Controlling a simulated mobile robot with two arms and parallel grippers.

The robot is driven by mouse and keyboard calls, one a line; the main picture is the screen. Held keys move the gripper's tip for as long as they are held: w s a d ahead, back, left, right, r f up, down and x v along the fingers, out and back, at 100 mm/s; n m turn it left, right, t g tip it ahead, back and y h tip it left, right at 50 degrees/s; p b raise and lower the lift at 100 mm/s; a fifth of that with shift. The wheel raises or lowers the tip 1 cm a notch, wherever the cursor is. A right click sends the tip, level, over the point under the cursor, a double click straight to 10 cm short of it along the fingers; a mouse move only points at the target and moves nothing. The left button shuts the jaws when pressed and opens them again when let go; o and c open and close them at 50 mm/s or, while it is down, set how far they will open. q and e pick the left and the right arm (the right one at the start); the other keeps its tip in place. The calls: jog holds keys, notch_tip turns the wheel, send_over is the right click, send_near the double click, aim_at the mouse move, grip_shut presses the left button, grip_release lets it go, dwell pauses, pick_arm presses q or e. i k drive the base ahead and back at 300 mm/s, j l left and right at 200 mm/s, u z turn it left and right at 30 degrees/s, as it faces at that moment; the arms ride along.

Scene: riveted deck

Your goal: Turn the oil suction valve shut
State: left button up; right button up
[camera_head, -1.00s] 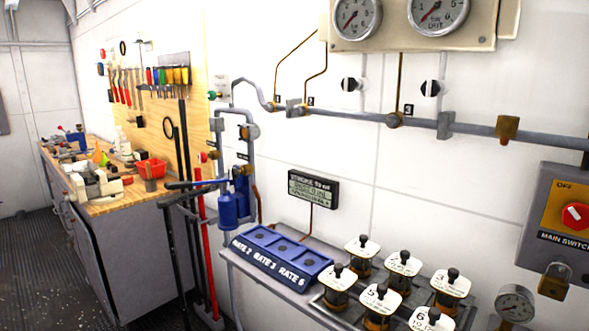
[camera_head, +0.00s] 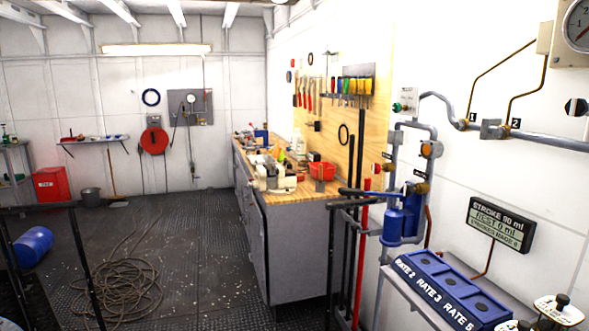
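No valve can be told for certain as the oil suction valve, since the small labels are unreadable. A green-knobbed fitting (camera_head: 398,107) sits on the wall at the upper left of the grey pipes (camera_head: 437,97). A red-knobbed fitting (camera_head: 378,169) is lower, beside the pipe. A round orange-brown fitting (camera_head: 430,150) and a brass fitting (camera_head: 421,188) are on the right pipe branch. The blue pump cylinders (camera_head: 397,225) stand below them. Neither of my grippers is in view.
A blue rate block (camera_head: 455,287) and a display box (camera_head: 501,224) are at the right. A workbench (camera_head: 290,250) stands left of the pump, with a rack of bars between. A coiled rope (camera_head: 125,280) and a blue drum (camera_head: 33,246) lie on the deck.

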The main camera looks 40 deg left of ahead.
aim_at(377, 168)
jog(key=u, duration=0.65)
jog(key=z, duration=0.35)
jog(key=i+j+z, duration=0.15)
jog(key=z, duration=0.2)
jog(key=i+j+z, duration=0.15)
jog(key=j+z, duration=0.2)
jog(key=i+j+z, duration=0.1)
jog(key=j+z, duration=0.2)
